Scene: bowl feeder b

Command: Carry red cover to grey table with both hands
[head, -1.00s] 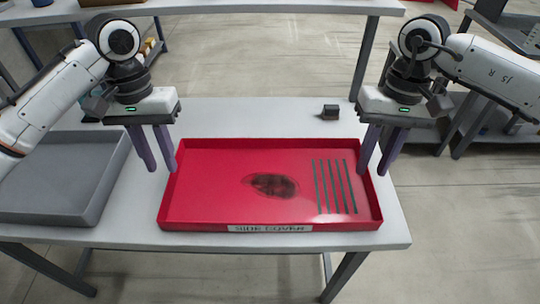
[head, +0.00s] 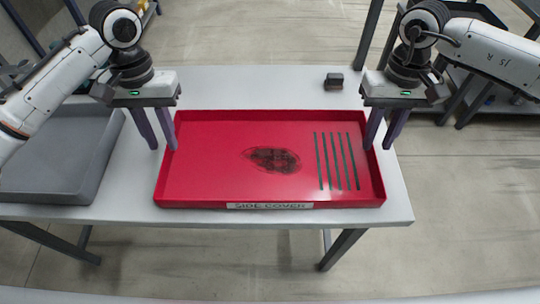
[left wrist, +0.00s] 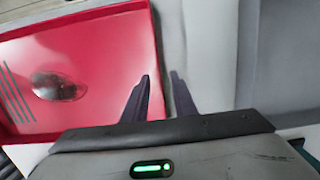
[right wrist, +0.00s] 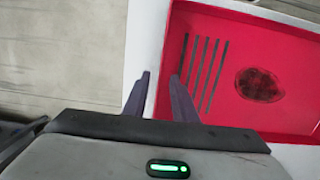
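The red cover (head: 215,185) is a shallow, wide tray-like piece lying flat on the light grey table, with a dark patch, several dark slots and a "SIDE COVER" label in front. It also shows in the left wrist view (left wrist: 105,50) and right wrist view (right wrist: 285,45). My left gripper (head: 164,149) is open, its fingers on either side of the cover's left wall. My right gripper (head: 378,149) is open, its fingers on either side of the right wall. A gap shows between the fingers in both wrist views. Whether the fingertips touch the cover is unclear.
The light grey table (head: 270,85) carries the cover. A grey tray (head: 50,198) sits left of the cover, close to my left arm. A small dark block (head: 333,81) stands behind the cover. Dark shelving (head: 470,95) stands at the right, and floor lies beyond the table.

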